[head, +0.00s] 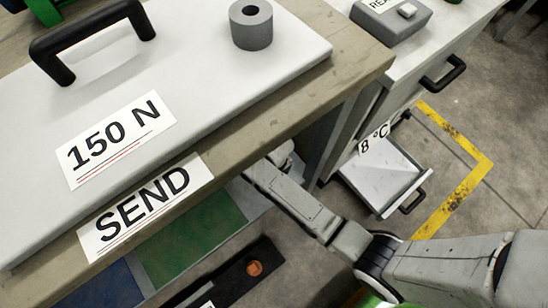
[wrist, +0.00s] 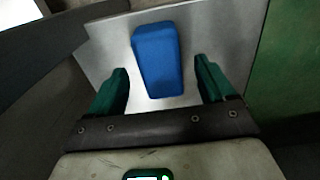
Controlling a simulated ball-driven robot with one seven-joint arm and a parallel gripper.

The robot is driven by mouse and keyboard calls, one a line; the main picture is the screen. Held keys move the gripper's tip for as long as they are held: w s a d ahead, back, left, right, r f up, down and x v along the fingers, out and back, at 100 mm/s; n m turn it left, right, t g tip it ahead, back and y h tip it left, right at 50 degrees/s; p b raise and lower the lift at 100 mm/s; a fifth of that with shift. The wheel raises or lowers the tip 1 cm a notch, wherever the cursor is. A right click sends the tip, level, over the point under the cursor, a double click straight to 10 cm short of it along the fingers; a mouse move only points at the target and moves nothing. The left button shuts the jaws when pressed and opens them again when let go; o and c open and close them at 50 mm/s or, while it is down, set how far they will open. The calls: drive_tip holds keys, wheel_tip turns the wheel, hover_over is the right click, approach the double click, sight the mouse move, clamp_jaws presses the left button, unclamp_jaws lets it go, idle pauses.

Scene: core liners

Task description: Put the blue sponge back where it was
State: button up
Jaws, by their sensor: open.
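The blue sponge (wrist: 156,58) lies on a bare light grey panel (wrist: 215,50) in the wrist view. My gripper (wrist: 160,82) is open, with one green finger on each side of the sponge's near end. The far end of the sponge reaches beyond the fingertips. A gap shows between the sponge and each finger, so neither seems to touch it. In the head view my arm reaches under the bench top, and the gripper and sponge are hidden there.
A bench top bears a white lid (head: 200,75) labelled 150 N, with a black handle (head: 92,40) and a grey roll (head: 251,25). A SEND label (head: 145,208) is on its edge. Green (head: 190,235) and blue panels lie below. An open drawer (head: 385,172) is at right. A green panel (wrist: 284,60) borders the wrist view.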

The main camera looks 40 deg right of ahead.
wheel_tip(320, 180, up, 10)
drive_tip(key=p, duration=0.3)
drive_tip(key=shift+f, duration=0.2)
